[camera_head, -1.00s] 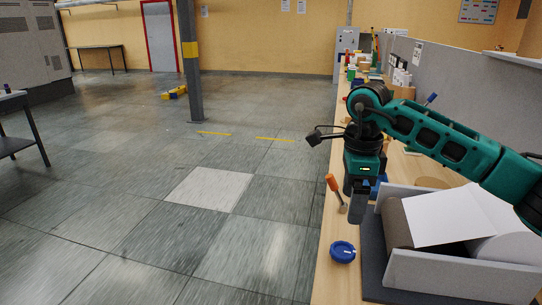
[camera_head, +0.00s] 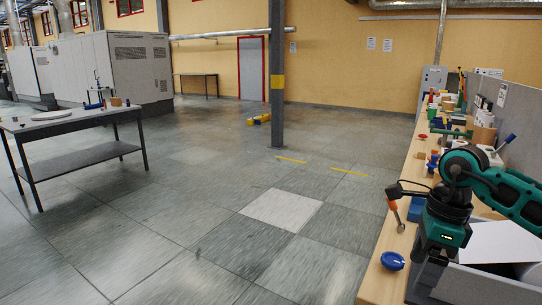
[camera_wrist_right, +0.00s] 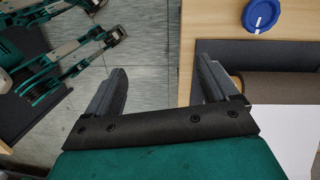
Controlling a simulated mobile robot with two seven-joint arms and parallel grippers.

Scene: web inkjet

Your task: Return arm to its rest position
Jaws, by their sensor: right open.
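My right gripper (camera_head: 425,278) hangs pointing down over the front edge of the workbench, at the lower right of the head view. In the right wrist view its two dark fingers (camera_wrist_right: 163,70) stand wide apart with nothing between them. My right arm is bent, its teal links running off to the right edge of the head view. Metal linkages and teal parts, which look like my left gripper (camera_wrist_right: 112,38), show at the upper left of the wrist view; their opening is unclear. The left arm is not in the head view.
The workbench (camera_head: 378,286) runs along the right. A blue round knob (camera_head: 392,261), an orange-handled tool (camera_head: 392,206) and a grey box with white paper (camera_head: 500,242) are close to my right gripper. A table (camera_head: 75,122) stands left. The middle floor is clear.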

